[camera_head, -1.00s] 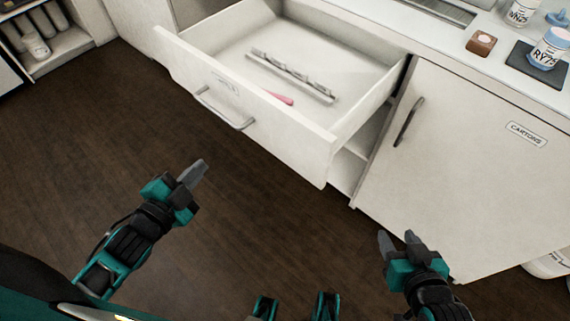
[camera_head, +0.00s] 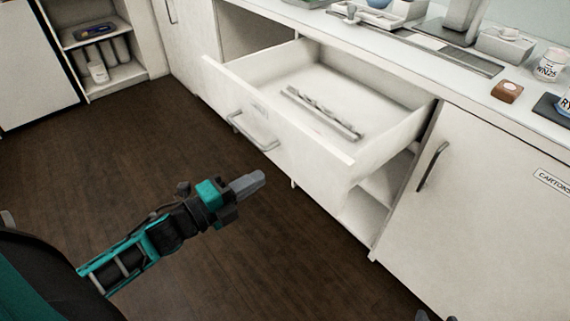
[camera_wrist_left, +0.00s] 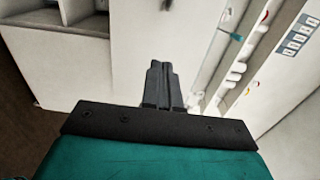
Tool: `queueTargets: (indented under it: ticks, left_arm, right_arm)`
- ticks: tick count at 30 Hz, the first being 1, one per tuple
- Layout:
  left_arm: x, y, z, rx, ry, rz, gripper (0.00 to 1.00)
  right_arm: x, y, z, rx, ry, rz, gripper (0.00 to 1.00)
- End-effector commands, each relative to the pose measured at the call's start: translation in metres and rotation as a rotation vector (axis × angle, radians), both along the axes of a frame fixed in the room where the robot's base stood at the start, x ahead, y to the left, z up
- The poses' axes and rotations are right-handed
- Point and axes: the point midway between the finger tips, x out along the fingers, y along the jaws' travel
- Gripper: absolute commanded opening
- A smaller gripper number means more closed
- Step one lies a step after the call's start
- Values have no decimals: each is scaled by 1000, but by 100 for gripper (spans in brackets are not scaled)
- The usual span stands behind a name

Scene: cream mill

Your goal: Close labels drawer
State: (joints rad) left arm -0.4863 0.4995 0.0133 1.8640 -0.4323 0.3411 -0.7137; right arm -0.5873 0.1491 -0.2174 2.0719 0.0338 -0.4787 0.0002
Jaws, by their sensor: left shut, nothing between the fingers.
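The white drawer (camera_head: 270,125) is pulled well out of the counter in the head view. Its front has a metal bar handle (camera_head: 252,132) and a small label too blurred to read. A long grey divider strip lies inside. My left gripper (camera_head: 250,182) is shut and empty, in front of the drawer and below its handle, apart from it. Its closed fingers (camera_wrist_left: 160,85) also show in the left wrist view, against white surfaces. Only the fingertips of my right gripper (camera_head: 437,317) show at the bottom edge, spaced apart.
A cabinet door labelled CARTONS (camera_head: 480,220) is to the right of the drawer. The counter (camera_head: 400,60) above holds jars, a brown block (camera_head: 507,91) and equipment. Open shelves (camera_head: 105,60) stand at the back left. The dark wood floor (camera_head: 120,150) is clear.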

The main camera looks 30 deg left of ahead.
Motion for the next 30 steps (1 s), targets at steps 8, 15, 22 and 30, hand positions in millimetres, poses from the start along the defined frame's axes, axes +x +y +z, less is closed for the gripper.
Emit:
queueTargets:
  ticks: [8,15,22,30]
  left_arm:
    - [46,-19,0,1,-3,0,0]
    - [71,-29,0,-1,-1,1,0]
    - [79,-32,-1,-1,2,1,0]
    - [78,-32,-1,-1,2,1,0]
  right_arm:
    - [-1,0,-6,1,2,-2,49]
    - [-2,-1,-10,-1,6,-3,49]
    - [-2,-1,-11,-1,7,-3,49]
    - [-3,-2,-11,-4,7,-2,49]
